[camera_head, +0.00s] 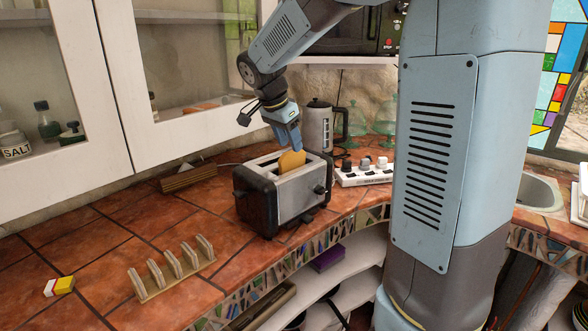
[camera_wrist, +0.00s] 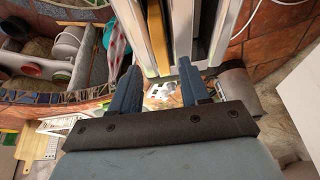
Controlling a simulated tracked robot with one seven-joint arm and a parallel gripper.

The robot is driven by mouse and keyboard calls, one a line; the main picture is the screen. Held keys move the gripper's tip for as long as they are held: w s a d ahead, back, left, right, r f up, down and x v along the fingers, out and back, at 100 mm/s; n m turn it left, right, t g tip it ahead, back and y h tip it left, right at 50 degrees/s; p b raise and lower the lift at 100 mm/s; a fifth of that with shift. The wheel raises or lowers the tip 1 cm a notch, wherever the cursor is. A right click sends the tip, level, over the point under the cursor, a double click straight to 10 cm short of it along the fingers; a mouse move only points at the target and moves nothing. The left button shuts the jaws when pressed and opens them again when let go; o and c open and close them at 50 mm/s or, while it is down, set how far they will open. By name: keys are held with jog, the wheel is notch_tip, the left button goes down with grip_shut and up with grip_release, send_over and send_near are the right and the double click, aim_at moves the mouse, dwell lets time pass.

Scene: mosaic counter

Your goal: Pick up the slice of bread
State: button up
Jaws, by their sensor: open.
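The slice of bread (camera_head: 291,161) is golden brown and stands upright in a slot of the black and silver toaster (camera_head: 296,196) on the tiled counter. Its top sticks out above the slot. My gripper (camera_head: 289,147) points down just over it. In the wrist view the bread (camera_wrist: 156,40) is a narrow tan strip, seen edge-on in the toaster (camera_wrist: 183,30). My gripper (camera_wrist: 160,70) is open and empty there, with one finger to each side of the strip's line. The bread's lower part is hidden in the toaster.
A wooden toast rack (camera_head: 172,270) stands at the front left, near a small yellow and white block (camera_head: 59,287). A white switch box (camera_head: 363,172) and a grey canister (camera_head: 318,128) are close to the toaster's right and back. White cabinets (camera_head: 180,70) hang above. Counter left of the toaster is mostly clear.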

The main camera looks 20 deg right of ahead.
aim_at(292, 152)
jog(key=x, duration=0.4)
jog(key=shift+w+f, duration=0.35)
jog(key=c, duration=0.7)
jog(key=shift+r, duration=0.15)
